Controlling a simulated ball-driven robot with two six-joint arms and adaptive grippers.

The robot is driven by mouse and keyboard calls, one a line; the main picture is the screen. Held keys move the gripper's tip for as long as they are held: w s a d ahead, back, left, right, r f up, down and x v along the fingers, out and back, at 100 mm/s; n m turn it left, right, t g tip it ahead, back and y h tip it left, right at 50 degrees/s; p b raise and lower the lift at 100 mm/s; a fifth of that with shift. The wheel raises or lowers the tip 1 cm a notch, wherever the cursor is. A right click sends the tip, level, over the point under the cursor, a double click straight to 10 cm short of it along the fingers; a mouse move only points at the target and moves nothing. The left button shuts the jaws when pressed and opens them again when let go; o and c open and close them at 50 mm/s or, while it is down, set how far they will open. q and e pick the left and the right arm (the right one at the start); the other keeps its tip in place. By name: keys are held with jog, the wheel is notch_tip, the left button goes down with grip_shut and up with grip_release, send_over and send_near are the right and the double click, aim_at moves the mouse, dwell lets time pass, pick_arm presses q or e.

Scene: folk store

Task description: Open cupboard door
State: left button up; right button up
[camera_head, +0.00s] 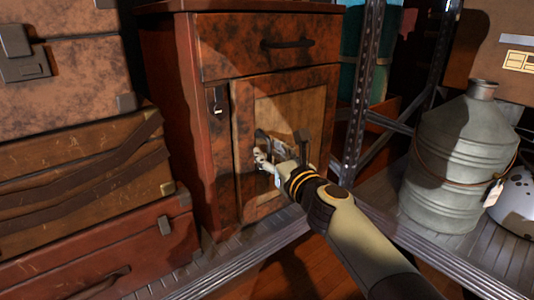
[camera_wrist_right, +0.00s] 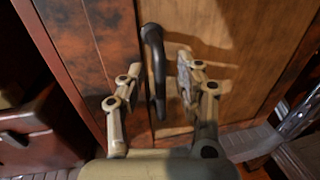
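The wooden cupboard (camera_head: 215,150) stands in the middle of the head view, and its door (camera_head: 247,205) looks closed in its frame. The door has a lighter wood panel, also seen in the right wrist view (camera_wrist_right: 235,40). A dark vertical handle (camera_wrist_right: 154,62) on the door shows in the right wrist view. My right gripper (camera_wrist_right: 157,88) is open, with one finger on each side of the handle. The fingers look apart from the handle. In the head view my right gripper (camera_head: 268,158) is in front of the door and hides part of it. My left gripper is not in view.
Stacked suitcases (camera_head: 80,180) stand close to the cupboard's left. A metal rack post (camera_head: 360,95) rises at its right. A grey metal can (camera_head: 450,165) stands on the slatted shelf at right. A drawer (camera_head: 270,45) with a dark handle sits above the door.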

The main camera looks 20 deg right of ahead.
jog(key=shift+w, duration=0.3)
grip_shut()
dwell(0.4)
